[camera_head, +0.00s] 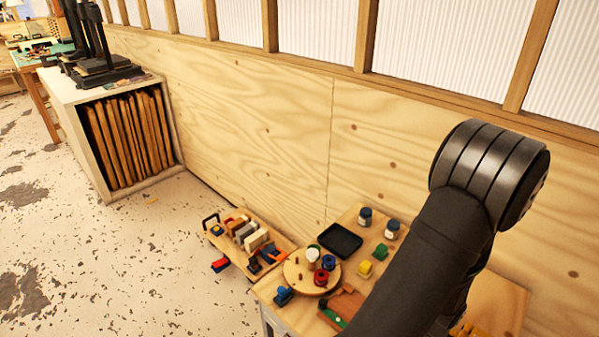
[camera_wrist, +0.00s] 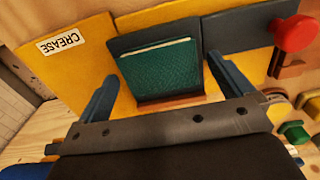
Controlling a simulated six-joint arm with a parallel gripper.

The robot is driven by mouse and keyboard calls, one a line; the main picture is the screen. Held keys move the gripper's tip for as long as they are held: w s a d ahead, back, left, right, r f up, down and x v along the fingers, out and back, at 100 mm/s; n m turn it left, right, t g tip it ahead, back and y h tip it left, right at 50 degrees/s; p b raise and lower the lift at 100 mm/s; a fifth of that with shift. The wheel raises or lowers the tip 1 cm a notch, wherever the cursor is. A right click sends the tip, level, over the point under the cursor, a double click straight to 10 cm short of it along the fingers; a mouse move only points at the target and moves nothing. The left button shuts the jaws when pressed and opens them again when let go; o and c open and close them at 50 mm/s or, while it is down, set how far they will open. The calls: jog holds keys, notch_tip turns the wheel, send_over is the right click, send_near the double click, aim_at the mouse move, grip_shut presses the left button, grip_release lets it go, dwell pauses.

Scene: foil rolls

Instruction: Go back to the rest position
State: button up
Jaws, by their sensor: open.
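My gripper (camera_wrist: 161,68) shows in the wrist view with its two blue-grey fingers spread wide. It is open, and nothing is clasped between the fingers. Beyond them is a dark panel holding a green textured pad (camera_wrist: 160,70) with a pale strip along its top edge. I cannot tell whether the fingers touch the panel. In the head view my dark arm crosses the right side, and the gripper is out of sight. A round wooden stand (camera_head: 298,277) on the workbench carries a red spool (camera_head: 321,277), a blue spool (camera_head: 328,262) and a white one (camera_head: 312,255).
A yellow board (camera_wrist: 75,75) labelled CREASE and a red knob (camera_wrist: 293,34) are close to the gripper. The bench also holds a black tray (camera_head: 340,240), jars (camera_head: 391,229) and small coloured blocks (camera_head: 365,269). A plywood wall (camera_head: 260,130) stands behind; floor is open at left.

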notch_tip(320, 180, up, 18)
jog(key=w+d+f, duration=0.5)
jog(key=w+f, duration=0.3)
jog(key=w, duration=0.3)
jog(key=shift+d+f, duration=0.35)
dwell(0.4)
jog(key=shift+o, duration=0.3)
jog(key=s+a+r, duration=0.3)
jog(key=s+r, duration=0.2)
jog(key=r, duration=0.6)
jog(key=s+a+r, duration=0.3)
jog(key=s+r, duration=0.3)
jog(key=r, duration=0.5)
notch_tip(320, 180, down, 10)
jog(key=shift+d, duration=0.2)
